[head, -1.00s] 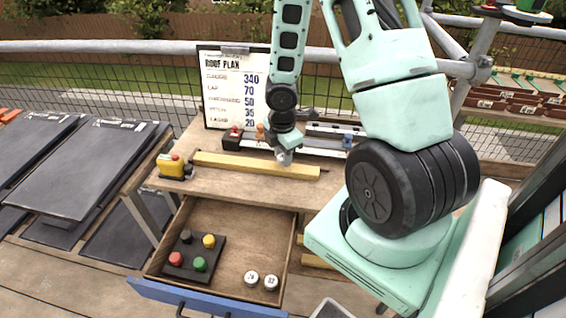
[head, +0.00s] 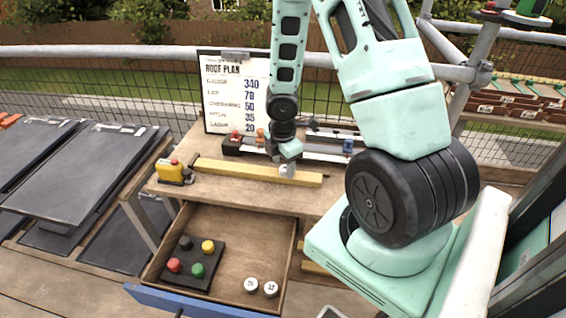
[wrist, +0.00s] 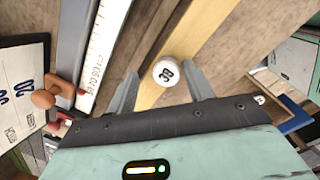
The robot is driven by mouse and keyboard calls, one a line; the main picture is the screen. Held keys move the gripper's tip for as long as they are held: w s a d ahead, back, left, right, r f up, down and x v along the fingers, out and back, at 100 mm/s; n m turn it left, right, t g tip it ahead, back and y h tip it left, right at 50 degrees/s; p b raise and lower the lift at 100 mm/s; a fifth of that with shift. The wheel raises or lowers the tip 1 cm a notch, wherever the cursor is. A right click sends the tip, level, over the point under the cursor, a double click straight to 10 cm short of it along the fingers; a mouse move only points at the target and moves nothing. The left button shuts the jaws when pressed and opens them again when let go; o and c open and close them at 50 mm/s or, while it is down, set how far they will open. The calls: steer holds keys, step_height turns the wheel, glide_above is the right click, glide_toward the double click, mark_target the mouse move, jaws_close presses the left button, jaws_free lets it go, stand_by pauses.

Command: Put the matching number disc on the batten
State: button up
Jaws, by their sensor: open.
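The yellow wooden batten (head: 225,170) lies along the workbench. My gripper (head: 287,170) is over its right part, pointing down. In the wrist view, a white disc with a dark two-digit number (wrist: 166,72) is on or just over the batten (wrist: 208,35), between the fingertips of my open gripper (wrist: 162,75). Its number is turned and hard to read. Both fingers look apart from the disc. Two more white discs, a left one (head: 250,285) and a right one (head: 270,288) that seems to read 32, lie in the open drawer (head: 225,275).
The roof plan board (head: 235,90) stands behind the bench, listing 340, 70, 50, 35 and 20. A yellow box with a red button (head: 172,171) is left of the batten. A dark tray (head: 190,262) with coloured knobs is in the drawer. Slate panels (head: 85,170) lie at left.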

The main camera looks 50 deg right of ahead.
mark_target(283, 169)
step_height(283, 169, up, 11)
steer(key=p, duration=0.6)
steer(key=a+r+m, duration=0.2)
steer(key=a+r, duration=0.3)
steer(key=a, duration=0.4)
steer(key=s+a+r+m, duration=0.2)
steer(key=s+a+r, duration=0.3)
steer(key=s+a, duration=0.3)
steer(key=s+a+r+m+y, duration=0.1)
steer(key=s+a+r+m, duration=0.2)
steer(key=s+a, duration=0.4)
steer(key=a+r, duration=0.1)
steer(key=a, duration=0.7)
steer(key=shift+s+a+r+m+g+y, duration=0.3)
steer(key=shift+s+r, duration=0.1)
steer(key=shift+c, duration=0.3)
